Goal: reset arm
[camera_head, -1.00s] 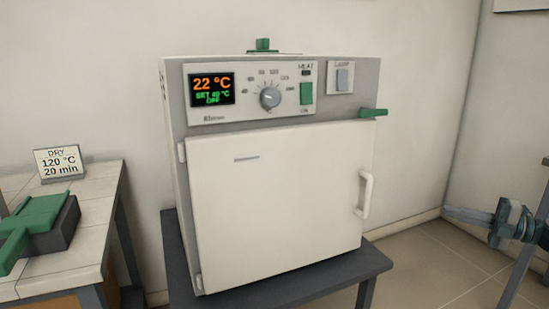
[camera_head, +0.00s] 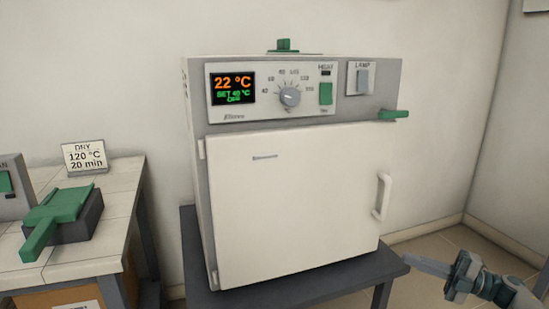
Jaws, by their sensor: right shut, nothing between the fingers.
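My right gripper (camera_head: 432,266) is at the lower right, shut and empty, apart from the oven and right of its stand. The white oven (camera_head: 295,205) stands on a dark stand with its door shut. Its white door handle (camera_head: 383,197) is on the right side of the door. The display (camera_head: 233,89) reads 22 °C, with a set line of about 40 °C and OFF. The dial (camera_head: 289,96), a green heat switch (camera_head: 326,93) and a grey lamp switch (camera_head: 362,81) sit on the panel. My left gripper is not in view.
A tiled bench (camera_head: 112,215) at the left bears a green-handled dark block (camera_head: 75,231) and a card (camera_head: 84,156) reading DRY 120 °C 20 min. A green lever (camera_head: 393,114) juts from the oven's upper right. The dark stand (camera_head: 340,283) is under the oven.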

